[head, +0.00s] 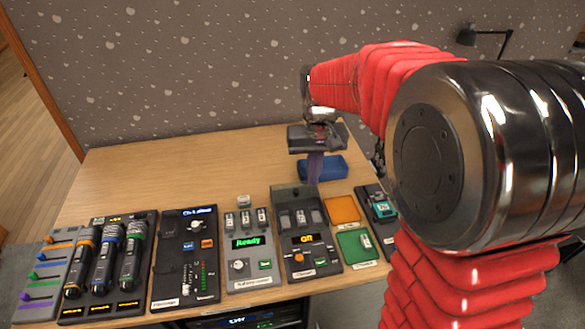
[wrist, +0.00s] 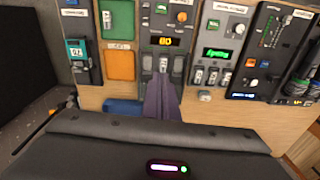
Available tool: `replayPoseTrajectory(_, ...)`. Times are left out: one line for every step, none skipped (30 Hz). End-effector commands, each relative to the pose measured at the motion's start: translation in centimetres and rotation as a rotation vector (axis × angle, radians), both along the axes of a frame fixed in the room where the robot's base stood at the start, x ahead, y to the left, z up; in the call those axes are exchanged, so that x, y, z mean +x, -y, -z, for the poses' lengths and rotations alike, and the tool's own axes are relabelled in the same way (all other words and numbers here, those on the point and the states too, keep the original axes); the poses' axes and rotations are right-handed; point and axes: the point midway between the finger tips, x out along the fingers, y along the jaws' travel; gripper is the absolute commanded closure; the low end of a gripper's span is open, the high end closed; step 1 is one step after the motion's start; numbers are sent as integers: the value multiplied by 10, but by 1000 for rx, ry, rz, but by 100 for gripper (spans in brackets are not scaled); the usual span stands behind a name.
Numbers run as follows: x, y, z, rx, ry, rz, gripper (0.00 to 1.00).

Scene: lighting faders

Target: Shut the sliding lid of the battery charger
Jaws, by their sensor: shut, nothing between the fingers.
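Two units hold several small upright cells in bays. One (head: 297,257) has an orange display and a dark plate (head: 291,193) at its far end, seemingly the slid-back lid, leaving its cells exposed. The other (head: 262,274) has a green "Ready" display. Their labels are too small to read, so I cannot tell for certain which is the battery charger. My gripper (head: 315,179) is shut and empty, its purple fingers pointing down above the back of the table, behind the orange-display unit. In the wrist view the fingers (wrist: 160,83) overlap that unit's far end (wrist: 164,21); whether they touch it is unclear.
A blue bin (head: 334,167) stands close beside the fingers. A loose cell (head: 244,201) lies behind the "Ready" unit. Orange (head: 342,209) and green (head: 354,248) trays sit at right; microphones (head: 105,258) and a fader panel (head: 43,279) at left. The table's back left is clear.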

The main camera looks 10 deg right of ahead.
Motion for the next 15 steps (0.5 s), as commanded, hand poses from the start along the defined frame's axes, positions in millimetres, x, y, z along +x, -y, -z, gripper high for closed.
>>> replayPoseTrajectory(10,1,6,1,-14,5,100)
replayPoseTrajectory(16,1,8,2,-21,8,100)
replayPoseTrajectory(23,2,11,4,-31,10,100)
replayPoseTrajectory(29,2,14,4,-39,13,100)
replayPoseTrajectory(34,2,17,5,-47,16,100)
replayPoseTrajectory(42,3,21,6,-56,19,100)
replayPoseTrajectory(47,3,23,7,-63,22,100)
replayPoseTrajectory(52,3,27,8,-72,25,100)
replayPoseTrajectory(60,4,31,9,-80,28,100)
replayPoseTrajectory(65,4,33,9,-87,31,100)
replayPoseTrajectory(70,5,37,10,-96,33,100)
replayPoseTrajectory(77,5,41,12,-105,37,100)
replayPoseTrajectory(82,5,44,12,-111,40,100)
replayPoseTrajectory(87,6,48,13,-119,43,100)
replayPoseTrajectory(94,6,52,14,-129,48,100)
